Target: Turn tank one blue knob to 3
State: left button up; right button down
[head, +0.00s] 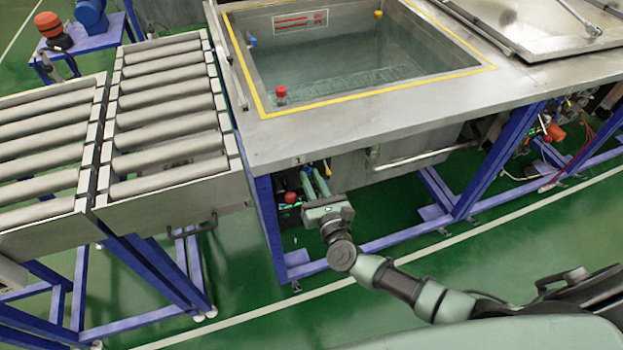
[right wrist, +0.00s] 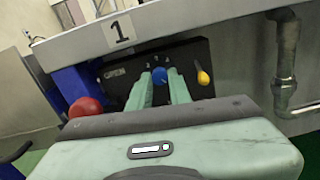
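The blue knob (right wrist: 159,76) sits on a dark panel (right wrist: 118,86) under the tank edge marked "1" (right wrist: 120,31). Small white marks surround the knob, too small to read surely, and its pointer setting cannot be told. My right gripper (right wrist: 160,80) has its two green fingers apart, one on each side of the knob; contact cannot be told. In the head view my right gripper (head: 312,175) reaches under the front left corner of tank one (head: 378,110), and the knob is mostly hidden there. My left gripper is not in view.
A red knob (right wrist: 86,107) is left of the fingers and a yellow handle (right wrist: 203,78) is right. A metal pipe (right wrist: 285,60) runs down at the right. Roller conveyors (head: 170,120) stand left of the tank. Green floor is free in front.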

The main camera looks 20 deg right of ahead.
dwell(0.3)
jog(key=n, duration=0.7)
jog(key=shift+n, duration=0.3)
jog(key=n, duration=0.3)
jog(key=shift+n, duration=0.3)
jog(key=n+p, duration=0.1)
jog(key=n, duration=0.2)
jog(key=shift+n, duration=0.3)
jog(key=n+p, duration=0.1)
jog(key=n, duration=0.6)
jog(key=shift+r, duration=0.1)
jog(key=n+p, duration=0.1)
jog(key=n, duration=0.5)
